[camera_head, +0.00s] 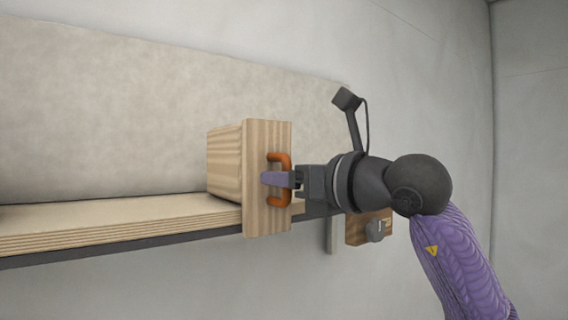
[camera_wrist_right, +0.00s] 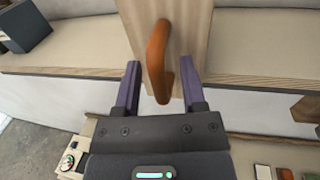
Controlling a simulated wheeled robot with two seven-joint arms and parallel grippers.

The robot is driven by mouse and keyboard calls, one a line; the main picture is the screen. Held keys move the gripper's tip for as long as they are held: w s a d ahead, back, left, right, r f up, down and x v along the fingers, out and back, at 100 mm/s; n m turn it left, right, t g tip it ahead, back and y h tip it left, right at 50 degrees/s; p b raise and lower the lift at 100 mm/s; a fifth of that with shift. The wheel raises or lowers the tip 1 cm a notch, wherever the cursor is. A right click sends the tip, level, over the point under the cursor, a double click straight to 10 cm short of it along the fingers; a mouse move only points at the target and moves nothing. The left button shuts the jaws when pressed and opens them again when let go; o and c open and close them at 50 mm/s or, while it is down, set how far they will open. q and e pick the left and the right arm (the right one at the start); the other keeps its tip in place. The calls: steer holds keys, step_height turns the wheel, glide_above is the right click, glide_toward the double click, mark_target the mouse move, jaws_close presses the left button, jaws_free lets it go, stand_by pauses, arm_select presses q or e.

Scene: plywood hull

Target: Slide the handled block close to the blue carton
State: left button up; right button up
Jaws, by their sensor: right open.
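The handled block (camera_head: 227,165) is pale wood with an upright front board and an orange handle (camera_head: 279,162). It stands at the right end of the shelf in the head view. In the wrist view the front board (camera_wrist_right: 190,30) and handle (camera_wrist_right: 156,55) show at the top middle. My right gripper (camera_head: 268,179) is open at the handle; in the wrist view its purple fingers (camera_wrist_right: 160,66) stand on either side of it, with gaps. A dark blue-grey box (camera_wrist_right: 25,28), likely the blue carton, sits at upper left in the wrist view; the head view does not show it. My left gripper is not in view.
The plywood shelf (camera_head: 110,222) runs left from the block and looks clear there, with a pale panel (camera_head: 120,110) behind. A small wooden piece with a grey knob (camera_head: 375,230) is below right. Small items (camera_wrist_right: 70,160) lie lower down in the wrist view.

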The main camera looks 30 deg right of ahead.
steer(key=shift+s, duration=0.1)
steer(key=shift+c, duration=0.9)
jaws_close()
stand_by(0.5)
